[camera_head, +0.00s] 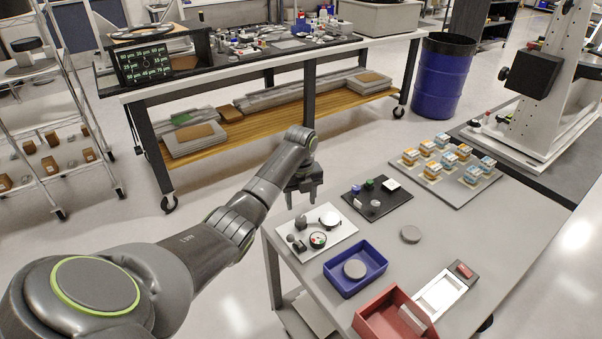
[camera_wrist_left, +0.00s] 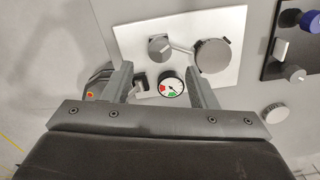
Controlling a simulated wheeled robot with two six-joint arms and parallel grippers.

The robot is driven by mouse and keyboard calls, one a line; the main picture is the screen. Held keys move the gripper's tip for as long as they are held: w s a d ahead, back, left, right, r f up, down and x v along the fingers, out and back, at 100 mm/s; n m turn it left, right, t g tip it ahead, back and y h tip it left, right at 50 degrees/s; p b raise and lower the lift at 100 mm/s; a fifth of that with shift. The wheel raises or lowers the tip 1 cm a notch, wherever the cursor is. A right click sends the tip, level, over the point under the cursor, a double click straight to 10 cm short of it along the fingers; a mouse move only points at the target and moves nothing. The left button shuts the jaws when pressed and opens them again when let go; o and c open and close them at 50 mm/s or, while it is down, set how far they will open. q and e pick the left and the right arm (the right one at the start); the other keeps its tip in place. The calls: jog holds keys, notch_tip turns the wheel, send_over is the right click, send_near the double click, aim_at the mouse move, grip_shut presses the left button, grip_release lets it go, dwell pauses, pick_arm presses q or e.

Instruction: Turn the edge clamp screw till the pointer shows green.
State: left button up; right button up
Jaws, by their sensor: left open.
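A white plate (camera_head: 322,243) lies at the left edge of the grey table. It carries a round mirror-like disc (camera_head: 330,219), a grey knob (camera_head: 300,222) and a small dial with red and green sectors (camera_head: 318,239). In the left wrist view, the knob (camera_wrist_left: 160,47) joins the disc (camera_wrist_left: 213,56) by a thin rod. The dial (camera_wrist_left: 171,82) shows between my fingers; its pointer is too small to read surely. My left gripper (camera_head: 304,199) is open and empty, above the plate's far left side. Its fingers (camera_wrist_left: 158,75) point towards the plate. Which knob is the clamp screw is unclear.
A black plate (camera_head: 377,198) with small parts lies beyond the white one. A blue tray (camera_head: 340,283) with a grey disc and a red bin (camera_head: 372,322) stand nearer.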

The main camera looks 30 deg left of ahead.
pick_arm(q)
notch_tip(320, 180, up, 11)
jog(key=p, duration=0.2)
jog(key=shift+f, duration=0.1)
dwell(0.5)
